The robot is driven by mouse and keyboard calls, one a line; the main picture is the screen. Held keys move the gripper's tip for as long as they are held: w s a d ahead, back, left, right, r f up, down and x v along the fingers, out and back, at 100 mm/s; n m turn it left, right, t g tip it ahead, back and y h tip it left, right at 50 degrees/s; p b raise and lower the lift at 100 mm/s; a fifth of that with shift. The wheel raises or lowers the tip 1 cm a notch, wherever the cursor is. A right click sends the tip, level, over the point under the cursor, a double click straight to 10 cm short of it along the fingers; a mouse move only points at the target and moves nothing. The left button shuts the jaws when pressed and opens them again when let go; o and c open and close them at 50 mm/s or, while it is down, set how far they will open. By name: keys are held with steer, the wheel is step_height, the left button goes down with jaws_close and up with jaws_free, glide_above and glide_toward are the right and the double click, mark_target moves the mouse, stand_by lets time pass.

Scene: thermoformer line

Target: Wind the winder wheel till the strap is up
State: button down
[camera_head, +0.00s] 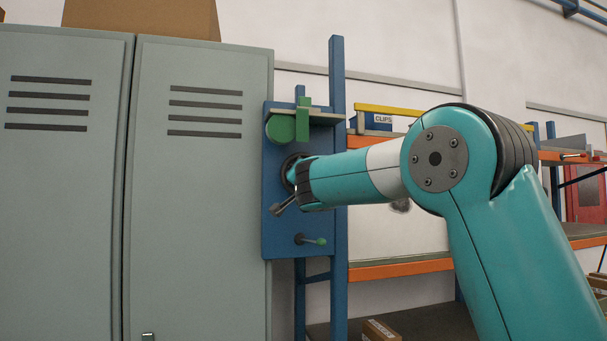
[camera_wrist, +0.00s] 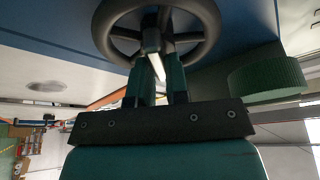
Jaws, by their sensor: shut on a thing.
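The winder wheel is a dark ring on the blue panel (camera_head: 282,235); in the head view its edge (camera_head: 288,170) shows, mostly hidden by my arm. The wrist view shows the black wheel (camera_wrist: 103,30) with its spokes. My gripper (camera_wrist: 158,55) is at the wheel's middle, its two fingers shut on a part of it, with a pale bar between them. In the head view my gripper (camera_head: 294,190) is against the panel. Above the wheel are a green round drum (camera_head: 280,129) and an upright green strip (camera_head: 302,121), which may be the strap.
Orange-edged shelves (camera_head: 400,269) and a blue CLIPS box (camera_head: 378,121) are behind my arm on the right.

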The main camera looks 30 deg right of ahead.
steer(key=shift+m+g+h+b, duration=0.3)
steer(key=shift+m+g+b, duration=0.35)
steer(key=shift+m, duration=0.8)
steer(key=shift+m+g+h+b, duration=0.4)
steer(key=shift+m+b, duration=0.3)
steer(key=shift+m, duration=0.75)
steer(key=shift+y, duration=0.3)
steer(key=shift+m+g+b, duration=0.5)
steer(key=shift+m+g, duration=0.45)
steer(key=shift+m, duration=1.55)
steer(key=c, duration=1)
jaws_free()
steer(key=shift+m, duration=0.3)
steer(key=shift+c, duration=0.2)
